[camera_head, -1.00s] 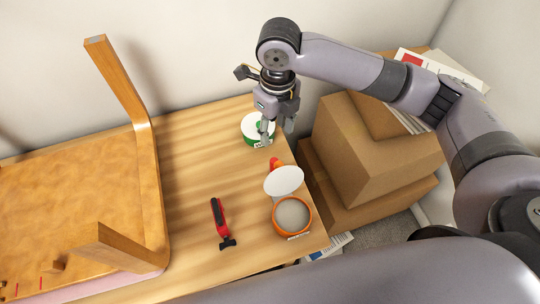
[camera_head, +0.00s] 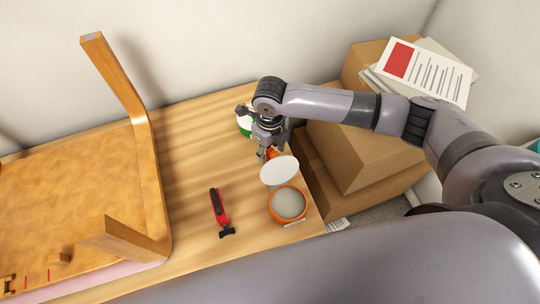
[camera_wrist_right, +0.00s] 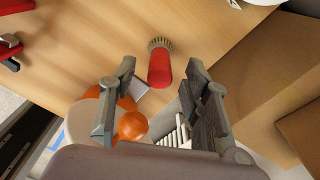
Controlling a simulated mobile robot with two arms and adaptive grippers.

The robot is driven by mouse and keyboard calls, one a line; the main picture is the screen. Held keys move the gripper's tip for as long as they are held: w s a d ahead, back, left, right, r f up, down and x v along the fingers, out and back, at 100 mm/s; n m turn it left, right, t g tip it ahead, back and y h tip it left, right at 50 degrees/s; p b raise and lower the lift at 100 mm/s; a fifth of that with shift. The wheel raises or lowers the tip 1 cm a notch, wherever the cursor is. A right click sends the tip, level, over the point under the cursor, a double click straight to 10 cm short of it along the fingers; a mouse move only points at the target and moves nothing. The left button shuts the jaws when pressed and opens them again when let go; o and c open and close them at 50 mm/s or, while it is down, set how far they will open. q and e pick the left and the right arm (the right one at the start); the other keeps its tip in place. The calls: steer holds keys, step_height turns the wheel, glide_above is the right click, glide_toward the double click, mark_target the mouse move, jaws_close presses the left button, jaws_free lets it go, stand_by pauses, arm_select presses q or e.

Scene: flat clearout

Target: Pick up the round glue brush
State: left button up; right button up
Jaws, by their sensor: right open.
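The round glue brush (camera_wrist_right: 160,66) has a short red handle and a ring of dark bristles. In the right wrist view it lies on the wooden table, bristles toward the top of the picture. My right gripper (camera_wrist_right: 161,76) is open, with a finger on each side of the brush's handle in that view. I see no contact. My left gripper is out of view.
A white disc (camera_head: 280,170) and an orange pot (camera_head: 288,204) stand close in front of my right gripper. A red and black tool (camera_head: 218,208) lies left of them. A green and white round item (camera_head: 244,124) is behind. Cardboard boxes (camera_head: 365,155) stand right of the table.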

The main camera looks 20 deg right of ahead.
steer(key=shift+f, duration=1.5)
steer(key=shift+c, duration=0.3)
jaws_close()
